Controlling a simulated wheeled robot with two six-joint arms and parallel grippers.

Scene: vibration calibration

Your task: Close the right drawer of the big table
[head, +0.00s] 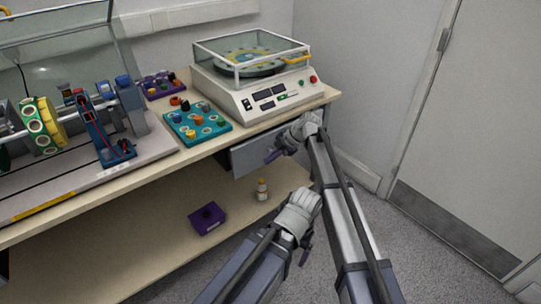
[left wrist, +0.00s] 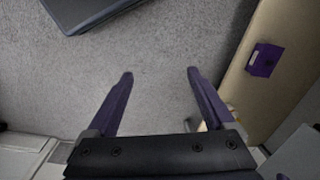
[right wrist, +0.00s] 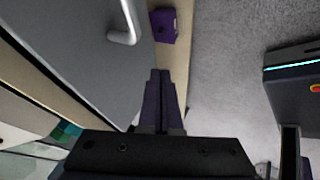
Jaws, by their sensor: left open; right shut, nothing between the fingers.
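The big table (head: 150,178) runs along the left wall. Its right drawer (head: 262,148) is a grey panel under the tabletop's right end, partly hidden by my right gripper and arm. In the right wrist view the grey drawer front (right wrist: 75,45) shows with a pale bar handle (right wrist: 128,25). A dark gap lies along its upper edge; I cannot tell how far out it stands. My right gripper (head: 272,156) is shut and empty in front of the drawer, beside the handle; contact is unclear. My left gripper (head: 305,255) is open and empty, lower and nearer.
On the tabletop stand a turntable device (head: 255,85), a teal tray (head: 197,122) and a geared rig (head: 75,135). The lower shelf holds a purple box (head: 207,218) and a small bottle (head: 262,190). A grey door (head: 465,130) is at right. Carpet between is free.

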